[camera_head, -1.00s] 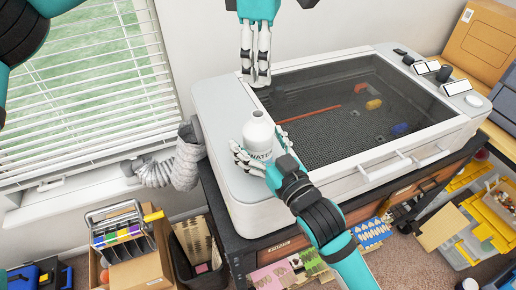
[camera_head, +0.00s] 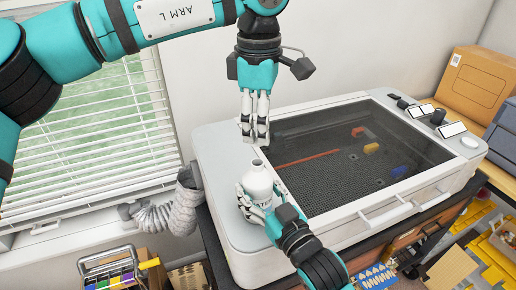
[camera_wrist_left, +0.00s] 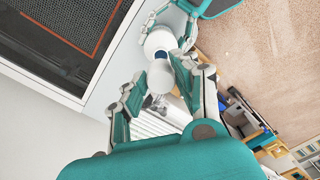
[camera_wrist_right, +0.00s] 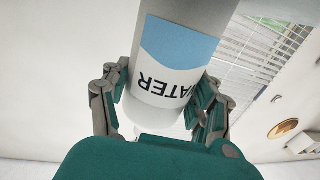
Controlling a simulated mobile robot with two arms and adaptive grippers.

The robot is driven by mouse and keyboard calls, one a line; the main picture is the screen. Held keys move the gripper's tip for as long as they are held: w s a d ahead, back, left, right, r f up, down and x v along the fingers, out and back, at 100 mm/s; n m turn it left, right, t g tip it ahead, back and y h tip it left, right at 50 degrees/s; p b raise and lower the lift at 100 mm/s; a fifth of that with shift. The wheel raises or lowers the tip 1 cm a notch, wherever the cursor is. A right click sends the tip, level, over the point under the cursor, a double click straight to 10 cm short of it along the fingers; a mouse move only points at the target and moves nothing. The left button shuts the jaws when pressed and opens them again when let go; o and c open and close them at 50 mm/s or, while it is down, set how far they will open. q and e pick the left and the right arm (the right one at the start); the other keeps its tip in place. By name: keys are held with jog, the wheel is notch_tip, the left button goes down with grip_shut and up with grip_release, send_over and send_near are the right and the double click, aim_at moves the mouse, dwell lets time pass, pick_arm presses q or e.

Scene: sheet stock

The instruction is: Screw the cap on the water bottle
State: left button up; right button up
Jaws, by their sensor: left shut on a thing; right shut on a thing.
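The white water bottle (camera_head: 258,184) is upright with its mouth open at the left end of the large machine. My right gripper (camera_head: 254,206) is shut around its body. The right wrist view shows the bottle's blue and white label (camera_wrist_right: 165,65) between the fingers. My left gripper (camera_head: 255,138) points down just above the bottle's mouth. In the left wrist view it is shut on a small white cap (camera_wrist_left: 160,77), close to the bottle (camera_wrist_left: 159,41) and apparently in front of its neck. The fingers hide the cap in the head view. A small gap shows above the mouth.
The grey machine (camera_head: 220,160) with a dark glass lid (camera_head: 345,150) fills the middle. A ribbed hose (camera_head: 185,205) and window blinds (camera_head: 90,130) are at the left.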

aim_at(259, 162)
pick_arm(q)
jog(key=shift+f, duration=1.45)
jog(key=shift+f, duration=0.1)
jog(key=shift+f, duration=0.8)
jog(key=shift+f, duration=0.6)
